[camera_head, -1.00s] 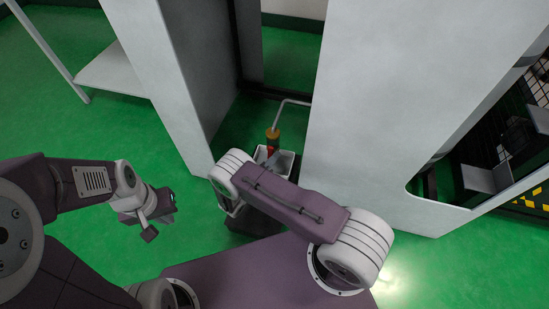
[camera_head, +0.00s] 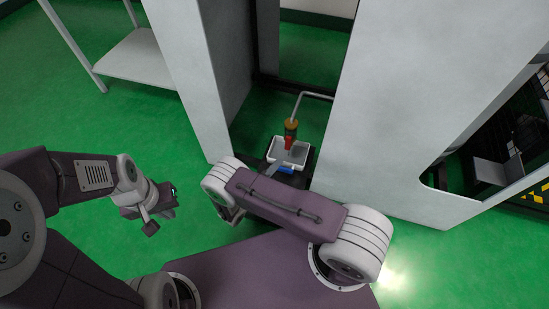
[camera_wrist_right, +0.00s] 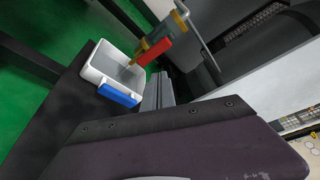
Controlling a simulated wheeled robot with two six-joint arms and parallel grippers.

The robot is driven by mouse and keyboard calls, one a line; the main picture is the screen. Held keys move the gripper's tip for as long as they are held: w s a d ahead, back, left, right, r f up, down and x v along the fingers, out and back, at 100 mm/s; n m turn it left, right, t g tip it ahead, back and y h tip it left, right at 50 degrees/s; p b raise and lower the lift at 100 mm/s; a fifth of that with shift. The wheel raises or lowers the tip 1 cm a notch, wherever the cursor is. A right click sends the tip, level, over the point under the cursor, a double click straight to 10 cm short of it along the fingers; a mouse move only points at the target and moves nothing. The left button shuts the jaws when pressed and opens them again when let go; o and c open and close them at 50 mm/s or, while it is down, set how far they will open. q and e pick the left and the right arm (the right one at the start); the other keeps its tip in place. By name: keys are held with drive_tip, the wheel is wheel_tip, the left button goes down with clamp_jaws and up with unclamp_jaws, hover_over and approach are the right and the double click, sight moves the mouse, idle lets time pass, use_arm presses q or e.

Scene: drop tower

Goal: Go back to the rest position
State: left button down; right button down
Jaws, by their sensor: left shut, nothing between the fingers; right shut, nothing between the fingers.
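My left gripper (camera_head: 160,208) hangs over the green floor at the left of the head view, shut and empty. My right gripper (camera_wrist_right: 158,92) shows in the right wrist view as grey fingers close together, shut with nothing between them. In the head view my own arm link largely hides it. The fingers are close beside a white bin (camera_wrist_right: 112,68) with a blue front piece (camera_wrist_right: 118,94). The bin (camera_head: 301,148) also shows in the head view, inside the tower opening.
A red and yellow fitting (camera_head: 291,132) on a bent grey pipe is above the bin. White tower panels (camera_head: 405,110) stand on both sides of the opening. A white table (camera_head: 138,60) stands at the back left. Green floor is open at left.

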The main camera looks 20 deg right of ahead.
drive_tip(key=s+d+r+m+g+p, duration=0.4)
drive_tip(key=s+d+r+m+g, duration=0.15)
drive_tip(key=r+m+g, duration=0.35)
drive_tip(key=s+a+r+m+g+y+p, duration=0.1)
drive_tip(key=s+r+m+g+y+p, duration=0.1)
drive_tip(key=s+r+m+y, duration=0.5)
drive_tip(key=s+r+m+g+y+p, duration=0.15)
drive_tip(key=r+m, duration=0.35)
drive_tip(key=m, duration=0.7)
wheel_tip(320, 180, up, 46)
drive_tip(key=s+a+m+t+y+p, duration=0.1)
drive_tip(key=m+p, duration=0.9)
drive_tip(key=p, duration=3.1)
drive_tip(key=a+t+y, duration=0.1)
drive_tip(key=t+y, duration=0.1)
drive_tip(key=y, duration=0.1)
drive_tip(key=shift+s+a+f+t, duration=0.2)
drive_tip(key=shift+s+a+t, duration=0.05)
drive_tip(key=shift+a+t, duration=0.1)
